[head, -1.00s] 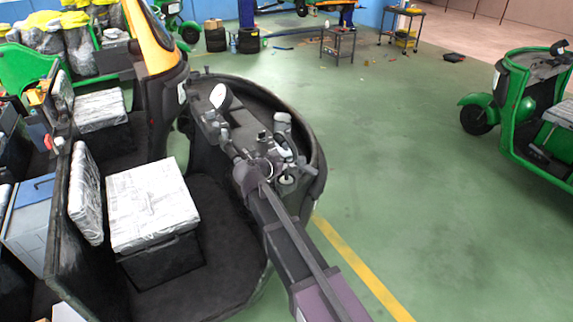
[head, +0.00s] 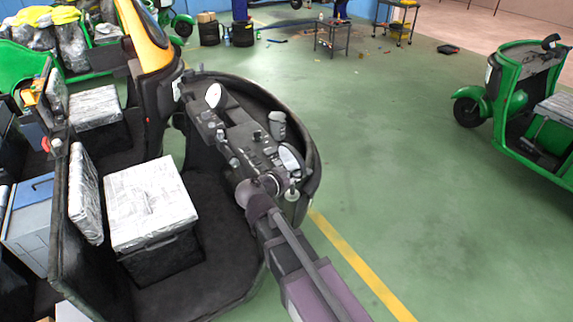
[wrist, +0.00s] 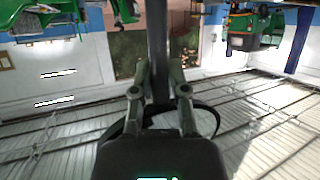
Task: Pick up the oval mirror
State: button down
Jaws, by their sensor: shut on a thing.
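The oval mirror (head: 213,95) shows a pale face at the upper left of the dark dashboard in the head view. My gripper (wrist: 159,88) is shut on a dark bar, which looks like the mirror's stem. The bar runs between the fingers and up out of the wrist view. A thin black oval rim (wrist: 211,118) shows behind the fingers, partly hidden by my gripper's body. In the head view my arm reaches over the dashboard from the lower right, and the grip itself is hard to make out there. I cannot tell whether the stem still touches the dashboard.
A second pale oval (head: 289,157) and a grey cup (head: 277,125) are on the right of the dashboard (head: 312,150). A plastic-wrapped seat (head: 150,200) stands at the left. A green rickshaw (head: 520,100) is at the right. The green floor (head: 400,160) between is clear.

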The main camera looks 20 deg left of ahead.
jog(key=s+d, duration=0.1)
jog(key=s, duration=0.1)
jog(key=s+d, duration=0.1)
jog(key=shift+s+d+r, duration=0.25)
jog(key=shift+s+d, duration=0.05)
jog(key=shift+s, duration=0.05)
dwell(0.4)
